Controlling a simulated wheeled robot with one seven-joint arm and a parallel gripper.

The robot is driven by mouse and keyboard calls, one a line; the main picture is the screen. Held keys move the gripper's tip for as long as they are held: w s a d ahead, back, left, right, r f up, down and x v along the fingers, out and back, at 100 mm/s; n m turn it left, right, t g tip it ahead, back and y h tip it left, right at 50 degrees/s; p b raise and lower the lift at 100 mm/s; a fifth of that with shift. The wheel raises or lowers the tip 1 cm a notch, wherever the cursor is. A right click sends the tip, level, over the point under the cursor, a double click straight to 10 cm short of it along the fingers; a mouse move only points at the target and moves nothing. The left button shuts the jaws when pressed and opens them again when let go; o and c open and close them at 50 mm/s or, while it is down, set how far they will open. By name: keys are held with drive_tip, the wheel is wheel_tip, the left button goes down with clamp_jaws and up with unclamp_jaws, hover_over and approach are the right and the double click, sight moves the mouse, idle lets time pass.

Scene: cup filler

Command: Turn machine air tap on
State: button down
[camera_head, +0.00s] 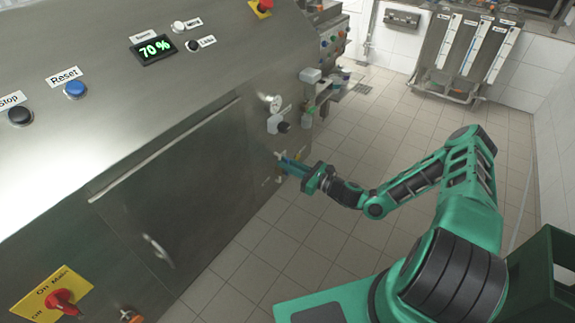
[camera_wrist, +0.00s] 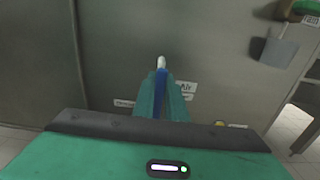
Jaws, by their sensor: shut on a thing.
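The air tap (camera_wrist: 160,92) has a narrow blue handle with a pale tip, on the grey steel side of the machine. A small "Air" label (camera_wrist: 187,87) is just to its right in the wrist view. My gripper (camera_wrist: 160,84) is shut on the blue handle, with a green finger along each side of it. The pale tip sticks out beyond the fingertips. In the head view my gripper (camera_head: 282,162) reaches the machine's right side low down, and my fingers mostly hide the tap. The handle points up in the wrist view.
The machine front (camera_head: 190,190) fills the left, with a blue Reset button (camera_head: 75,89), a display reading 70 % (camera_head: 154,49) and a red main switch (camera_head: 65,303). A gauge and fittings (camera_head: 275,122) sit above my gripper. Tiled floor (camera_head: 300,240) lies open around my arm.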

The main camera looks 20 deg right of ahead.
drive_tip(key=shift+d+f, duration=0.1)
drive_tip(key=shift+d, duration=0.1)
drive_tip(key=c, duration=1.8)
unclamp_jaws()
drive_tip(key=shift+a, duration=0.1)
drive_tip(key=v, duration=1)
drive_tip(key=shift+s+d, duration=0.2)
drive_tip(key=shift+d, duration=0.05)
